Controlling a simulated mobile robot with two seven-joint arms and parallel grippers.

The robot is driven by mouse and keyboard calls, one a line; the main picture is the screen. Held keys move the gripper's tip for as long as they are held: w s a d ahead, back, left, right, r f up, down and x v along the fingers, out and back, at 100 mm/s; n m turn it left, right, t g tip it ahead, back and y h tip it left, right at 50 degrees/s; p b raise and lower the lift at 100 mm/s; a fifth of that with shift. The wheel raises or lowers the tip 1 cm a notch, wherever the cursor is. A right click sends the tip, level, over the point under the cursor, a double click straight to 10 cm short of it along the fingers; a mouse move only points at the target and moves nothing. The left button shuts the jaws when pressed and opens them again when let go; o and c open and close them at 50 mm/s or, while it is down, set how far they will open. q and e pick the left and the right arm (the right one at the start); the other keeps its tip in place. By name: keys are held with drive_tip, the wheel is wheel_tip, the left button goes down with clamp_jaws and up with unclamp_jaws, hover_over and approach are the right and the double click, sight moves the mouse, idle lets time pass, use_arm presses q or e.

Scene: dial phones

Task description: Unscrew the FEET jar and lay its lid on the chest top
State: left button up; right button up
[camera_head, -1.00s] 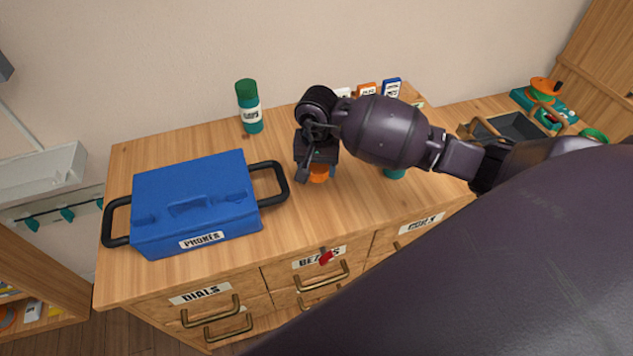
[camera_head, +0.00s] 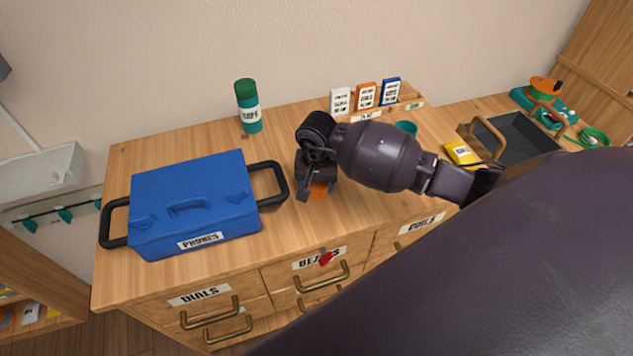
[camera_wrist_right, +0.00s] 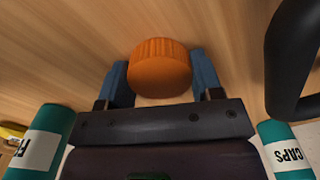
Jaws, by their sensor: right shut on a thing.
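My right gripper (camera_head: 316,190) is shut on an orange ribbed lid (camera_wrist_right: 160,68). In the right wrist view the lid sits between the two blue fingers. In the head view the lid shows low over the middle of the wooden chest top (camera_head: 215,143); I cannot tell whether it touches the wood. The teal jar (camera_head: 405,128) stands behind my right forearm, with only its upper part showing and no orange lid on it. In the right wrist view a teal jar with a partly hidden label starting with F (camera_wrist_right: 38,145) is at the lower left. My left gripper is out of view.
A blue PHONES case (camera_head: 190,205) with black handles fills the chest's left. A green-capped CAPS jar (camera_head: 249,108) stands at the back. A card rack (camera_head: 411,105) is at the back right. A yellow box (camera_head: 461,152) and a dark tray (camera_head: 515,138) lie farther right.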

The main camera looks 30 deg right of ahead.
drive_tip(key=o, duration=1)
